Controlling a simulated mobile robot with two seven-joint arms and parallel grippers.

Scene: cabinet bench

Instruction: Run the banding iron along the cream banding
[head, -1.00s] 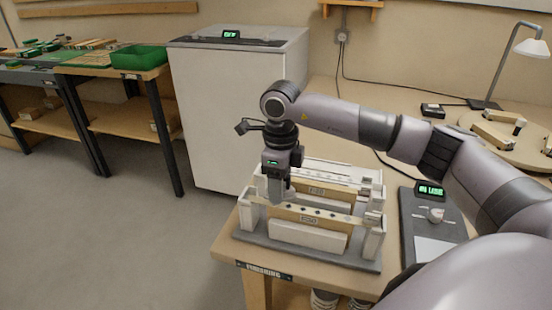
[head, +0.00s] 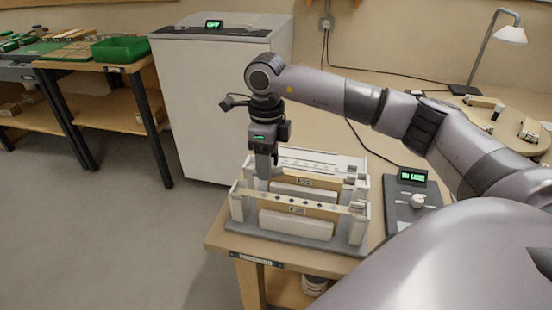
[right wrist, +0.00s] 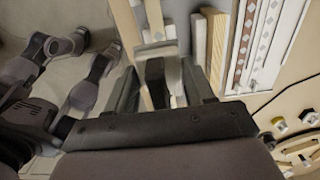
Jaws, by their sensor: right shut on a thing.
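My right gripper (head: 263,154) points down over the left end of the rack (head: 283,238) on the bench. It is shut on a grey block that I take for the banding iron (head: 263,170). The block also shows between the fingers in the right wrist view (right wrist: 158,50). Two boards stand upright in the rack, a front one (head: 312,210) and a rear one (head: 318,182), each with a pale dotted strip along its top. I cannot tell which strip is the cream banding, or whether the iron touches a board. My left gripper is not in view.
A control box (head: 411,205) with a lit green display stands right of the rack. A desk lamp (head: 509,35) and a round board (head: 510,130) are at the back right. A white cabinet (head: 215,100) stands behind left, and a green bin (head: 120,48) is on a side bench.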

